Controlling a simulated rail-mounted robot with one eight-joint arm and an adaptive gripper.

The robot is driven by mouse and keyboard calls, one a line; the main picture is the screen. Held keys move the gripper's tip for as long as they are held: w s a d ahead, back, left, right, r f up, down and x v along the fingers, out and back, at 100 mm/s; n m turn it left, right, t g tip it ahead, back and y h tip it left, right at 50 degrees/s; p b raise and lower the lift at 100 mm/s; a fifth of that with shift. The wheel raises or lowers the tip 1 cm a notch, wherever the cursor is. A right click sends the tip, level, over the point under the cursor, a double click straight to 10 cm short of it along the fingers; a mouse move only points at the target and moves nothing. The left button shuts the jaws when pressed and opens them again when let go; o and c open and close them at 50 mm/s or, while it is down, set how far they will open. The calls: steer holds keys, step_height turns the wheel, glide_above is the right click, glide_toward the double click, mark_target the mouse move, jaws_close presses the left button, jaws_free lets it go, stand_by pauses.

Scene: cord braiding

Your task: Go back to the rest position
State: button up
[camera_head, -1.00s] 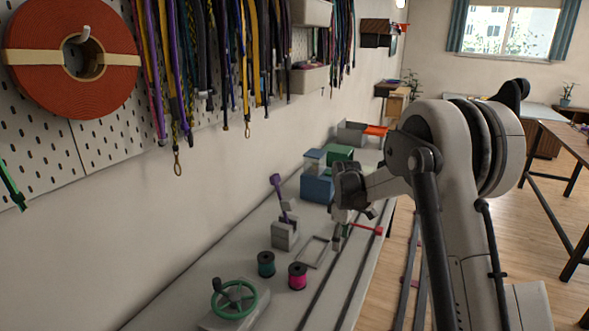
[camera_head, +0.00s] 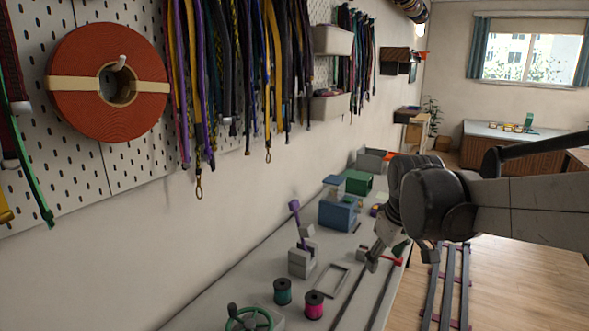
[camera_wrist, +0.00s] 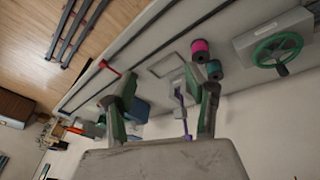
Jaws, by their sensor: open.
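My gripper (camera_wrist: 160,103) shows in the wrist view with its two fingers spread wide and nothing between them. In the head view my gripper (camera_head: 376,256) hangs at the right side of the bench, above its surface and partly hidden by my own wrist. The bench (camera_head: 215,300) runs along the wall beneath it. A red-handled item (camera_head: 392,261) lies close beside the fingers in the head view; whether they touch cannot be told.
A grey block with a purple lever (camera_head: 301,262), a teal spool (camera_head: 282,291), a pink spool (camera_head: 314,304), a green handwheel (camera_head: 248,320) and a blue box (camera_head: 338,212) stand on the bench. Cords (camera_head: 260,70) hang on the wall. Floor rails (camera_head: 447,290) lie right of the bench.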

steer(key=s+f+m+t, duration=0.1)
steer(key=s+m+t, duration=0.2)
steer(key=s, duration=1.7)
steer(key=m, duration=0.2)
steer(key=shift+s+f+m, duration=0.2)
steer(key=shift+f+m, duration=0.05)
steer(key=shift+m, duration=0.05)
